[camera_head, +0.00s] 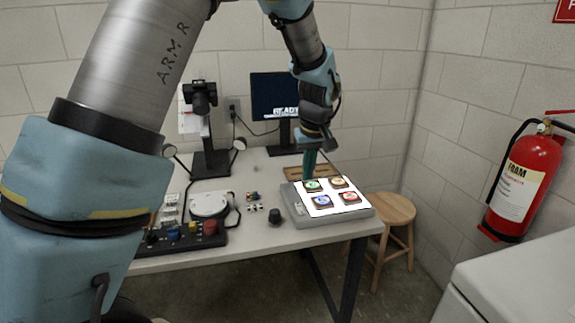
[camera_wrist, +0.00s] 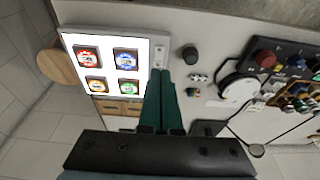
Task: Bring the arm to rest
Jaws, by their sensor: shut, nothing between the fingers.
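My gripper (camera_head: 309,165) is above the table, just behind the left rear corner of a lit light panel (camera_head: 286,196). In the wrist view my gripper (camera_wrist: 161,75) shows its two green fingers together, with nothing between them. On the panel lie four-sided dark tiles with round labels: green (camera_head: 312,185), yellow (camera_head: 338,182), blue (camera_head: 321,201) and red (camera_head: 349,197). The fingertips look close to the panel's edge; whether they touch it I cannot tell.
A camera on a stand (camera_head: 200,97), a monitor (camera_head: 275,97), a wooden tray (camera_head: 297,173), a black knob (camera_head: 275,217) and a button box (camera_head: 190,238) are on the table (camera_head: 255,233).

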